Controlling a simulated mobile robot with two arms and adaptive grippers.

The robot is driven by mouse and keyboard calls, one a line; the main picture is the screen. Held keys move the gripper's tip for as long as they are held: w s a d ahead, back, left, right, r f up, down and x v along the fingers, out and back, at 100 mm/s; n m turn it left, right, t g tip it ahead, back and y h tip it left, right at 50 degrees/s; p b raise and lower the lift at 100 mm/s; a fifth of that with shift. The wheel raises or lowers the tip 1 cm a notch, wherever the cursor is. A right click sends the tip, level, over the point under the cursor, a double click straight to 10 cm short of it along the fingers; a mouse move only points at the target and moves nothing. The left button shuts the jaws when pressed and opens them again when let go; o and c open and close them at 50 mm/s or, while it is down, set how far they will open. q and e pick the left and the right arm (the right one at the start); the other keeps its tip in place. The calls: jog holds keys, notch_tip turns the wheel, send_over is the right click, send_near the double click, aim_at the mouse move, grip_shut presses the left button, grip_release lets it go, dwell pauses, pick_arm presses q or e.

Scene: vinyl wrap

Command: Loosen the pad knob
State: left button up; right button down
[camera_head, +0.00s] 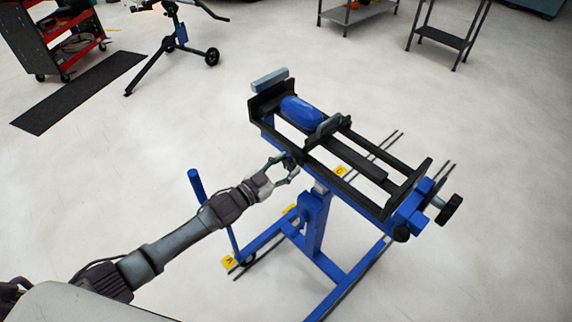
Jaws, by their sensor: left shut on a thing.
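A blue and black clamping stand (318,222) stands on the floor at centre right in the head view. Its tilted black frame holds a blue rounded pad (301,111) with a grey handle-like bracket beside it. My left gripper (291,165) is at the near left side of the frame, its fingers shut around a small dark knob (290,157), which looks like the pad knob. The fingers hide much of it, and its turn cannot be seen. A larger black knob (449,209) sticks out of the frame's right end. My right gripper is not in view.
A blue upright handle (198,185) rises left of the stand, near my left forearm. Yellow labels (229,262) mark the stand's base. A red and black cart (60,40), a second stand (180,40) and grey shelves (445,38) are farther back. Open floor surrounds the stand.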

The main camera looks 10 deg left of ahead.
pick_arm(q)
jog(key=shift+f+n, duration=0.15)
jog(key=shift+n, duration=0.95)
jog(key=o, duration=1.2)
jog(key=shift+c, duration=0.2)
jog(key=shift+a, duration=0.1)
jog(key=v, duration=1.2)
